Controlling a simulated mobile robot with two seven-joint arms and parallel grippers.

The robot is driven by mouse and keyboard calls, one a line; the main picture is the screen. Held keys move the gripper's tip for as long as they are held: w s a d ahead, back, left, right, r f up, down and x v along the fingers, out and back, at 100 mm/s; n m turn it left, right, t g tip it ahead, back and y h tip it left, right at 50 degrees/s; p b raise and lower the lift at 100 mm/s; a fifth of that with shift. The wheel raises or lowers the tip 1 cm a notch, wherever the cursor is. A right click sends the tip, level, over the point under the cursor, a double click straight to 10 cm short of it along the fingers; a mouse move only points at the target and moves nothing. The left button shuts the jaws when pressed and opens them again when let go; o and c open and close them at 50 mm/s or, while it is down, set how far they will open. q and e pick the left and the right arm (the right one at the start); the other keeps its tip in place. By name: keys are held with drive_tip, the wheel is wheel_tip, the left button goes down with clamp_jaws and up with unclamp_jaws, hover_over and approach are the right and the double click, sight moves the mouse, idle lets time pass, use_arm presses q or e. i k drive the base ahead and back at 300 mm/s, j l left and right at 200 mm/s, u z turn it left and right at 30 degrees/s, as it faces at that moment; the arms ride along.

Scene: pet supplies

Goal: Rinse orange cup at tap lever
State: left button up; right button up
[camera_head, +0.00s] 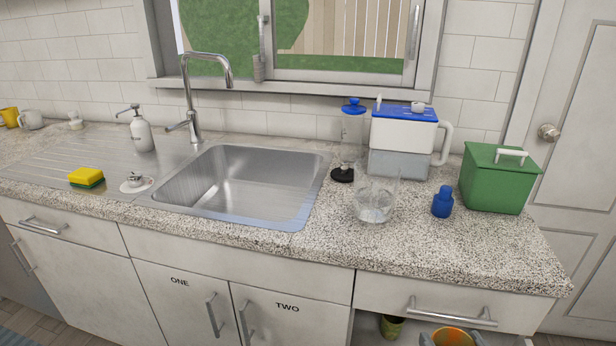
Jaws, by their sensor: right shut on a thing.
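The orange cup (453,336) shows at the bottom edge, below the counter on the right, cut off by the frame. My right gripper (430,340) is at the bottom edge around the cup, shut on it; little of it shows. The chrome tap (190,85) stands behind the sink with its spout curving right. Its tap lever (176,127) sticks out to the left near the base. The steel sink basin (240,180) looks empty. My left gripper is not in view.
A clear glass jar (375,200), a blue bottle (442,202), a white jug with a blue lid (403,130) and a green bin (500,178) stand right of the sink. A soap dispenser (141,132) and sponge (87,178) are left. A dark cup (391,327) sits below the counter.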

sight(172, 128)
drive_tip(key=i+j, duration=0.1)
drive_tip(key=j, duration=0.95)
drive_tip(key=i+j+u, duration=0.1)
drive_tip(key=j, duration=0.45)
drive_tip(key=i+j, duration=0.15)
drive_tip(key=j, duration=0.4)
drive_tip(key=i+j, duration=0.1)
drive_tip(key=j, duration=0.4)
drive_tip(key=i+j+u, duration=0.1)
drive_tip(key=j, duration=0.45)
